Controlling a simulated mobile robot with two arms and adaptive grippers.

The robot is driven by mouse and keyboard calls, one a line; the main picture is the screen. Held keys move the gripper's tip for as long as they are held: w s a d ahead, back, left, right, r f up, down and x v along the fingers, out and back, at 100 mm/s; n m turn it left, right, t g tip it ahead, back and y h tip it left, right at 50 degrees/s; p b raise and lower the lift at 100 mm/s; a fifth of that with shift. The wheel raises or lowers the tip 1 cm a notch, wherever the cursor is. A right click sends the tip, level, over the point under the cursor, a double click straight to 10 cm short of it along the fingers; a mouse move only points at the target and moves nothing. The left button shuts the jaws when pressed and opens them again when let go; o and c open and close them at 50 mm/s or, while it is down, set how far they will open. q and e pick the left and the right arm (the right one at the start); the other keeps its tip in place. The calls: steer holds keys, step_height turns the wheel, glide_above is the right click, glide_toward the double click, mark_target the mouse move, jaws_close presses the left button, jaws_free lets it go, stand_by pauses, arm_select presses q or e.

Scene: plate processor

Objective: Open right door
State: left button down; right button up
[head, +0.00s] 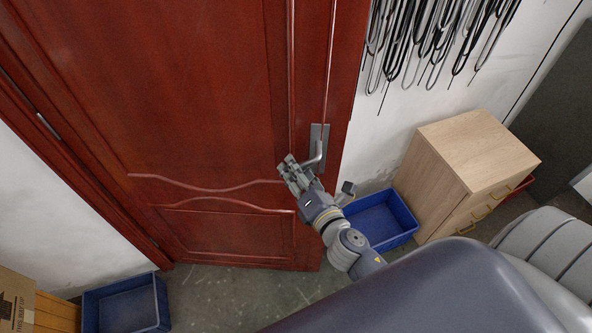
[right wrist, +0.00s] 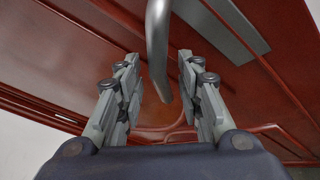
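The red-brown wooden door (head: 215,100) fills the upper left and middle of the head view. Its metal lever handle (head: 321,146) is near the door's right edge. The frames do not make clear whether the door is ajar. My right gripper (head: 286,163) is at the handle, in front of the door. In the right wrist view the two fingers (right wrist: 162,95) are spread apart. The grey lever (right wrist: 157,45) reaches down into the gap between them, and neither finger clearly touches it. My left gripper is not in view.
A blue bin (head: 408,232) stands on the floor right of the door, beside a wooden drawer cabinet (head: 440,165). Another blue bin (head: 125,305) and a cardboard box (head: 15,295) are at lower left. Cables (head: 425,40) hang on the right wall.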

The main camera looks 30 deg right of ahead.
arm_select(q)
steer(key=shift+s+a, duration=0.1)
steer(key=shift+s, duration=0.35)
arm_select(e)
steer(key=s+r, duration=0.1)
steer(key=s, duration=0.6)
steer(key=shift+s, duration=0.25)
